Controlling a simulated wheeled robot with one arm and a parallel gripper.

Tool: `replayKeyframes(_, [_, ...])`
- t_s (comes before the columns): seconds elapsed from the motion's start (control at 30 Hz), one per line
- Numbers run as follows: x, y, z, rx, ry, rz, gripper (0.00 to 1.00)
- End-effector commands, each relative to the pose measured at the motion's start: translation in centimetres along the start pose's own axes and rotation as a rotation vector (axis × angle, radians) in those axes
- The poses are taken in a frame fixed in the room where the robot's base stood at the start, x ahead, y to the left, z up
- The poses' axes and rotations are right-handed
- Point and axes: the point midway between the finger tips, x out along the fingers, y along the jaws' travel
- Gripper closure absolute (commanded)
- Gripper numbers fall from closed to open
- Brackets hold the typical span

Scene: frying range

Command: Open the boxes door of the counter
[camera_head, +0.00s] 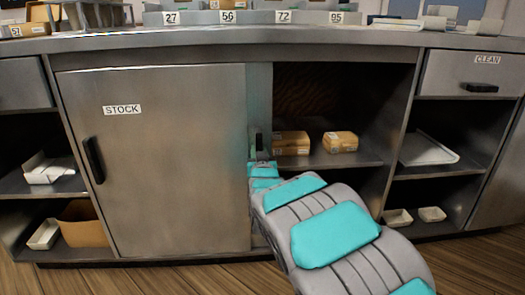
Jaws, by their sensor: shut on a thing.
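The counter (300,38) has a cupboard with two sliding doors. The boxes door (260,95) shows only as a narrow upright strip beside the STOCK door (170,170); the rest of it seems hidden behind that door. To its right the cupboard is open, and cardboard boxes (290,143) (340,141) show on the shelf inside. A small black handle (259,141) sits on the strip. My gripper (258,158) is at this handle and shut on it; its fingertips are small and partly hidden by my arm.
The STOCK door has its own black handle (93,160) at the left. Open shelves flank the cupboard, with trays (427,149) at right and a carton (82,222) at left. A CLEAN drawer (470,74) is at upper right. Wooden floor (480,265) is clear in front.

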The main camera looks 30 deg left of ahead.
Motion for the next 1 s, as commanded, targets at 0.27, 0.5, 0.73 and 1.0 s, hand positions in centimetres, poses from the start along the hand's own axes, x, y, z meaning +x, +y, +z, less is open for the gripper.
replayKeyframes(0.27, [0.03,0.00,-0.28,0.001,0.005,0.000,0.69])
replayKeyframes(0.5, [0.02,0.01,-0.15,0.000,0.003,0.000,0.43])
replayKeyframes(0.73, [0.02,0.01,-0.08,0.000,0.002,0.000,0.43])
replayKeyframes(1.0, [0.02,0.48,-0.02,0.000,0.001,0.000,0.43])
